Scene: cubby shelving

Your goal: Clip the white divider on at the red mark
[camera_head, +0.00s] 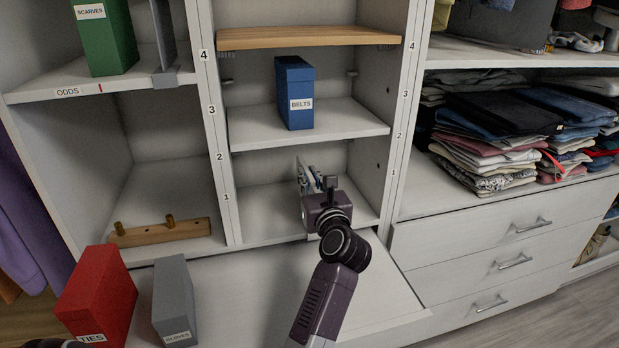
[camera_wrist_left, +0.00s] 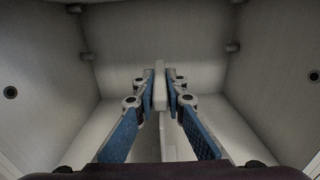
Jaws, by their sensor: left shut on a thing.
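My left gripper (camera_head: 316,180) reaches into the lowest cubby of the middle column. In the left wrist view its blue-padded fingers (camera_wrist_left: 160,90) are shut on a thin white piece, the white divider (camera_wrist_left: 160,70), which stands edge-on between them. The red mark (camera_head: 100,87) is on the front edge of the ODDS shelf (camera_head: 130,86), upper left, well away from the gripper. A grey divider (camera_head: 165,38) stands clipped on that shelf, right of the mark.
A green SCARVES box (camera_head: 108,38) stands left of the grey divider. A blue BELTS box (camera_head: 294,92) stands on the shelf above my gripper. A red TIES box (camera_head: 97,295), a grey GLOVES box (camera_head: 174,300) and a wooden peg rail (camera_head: 160,232) are lower left.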

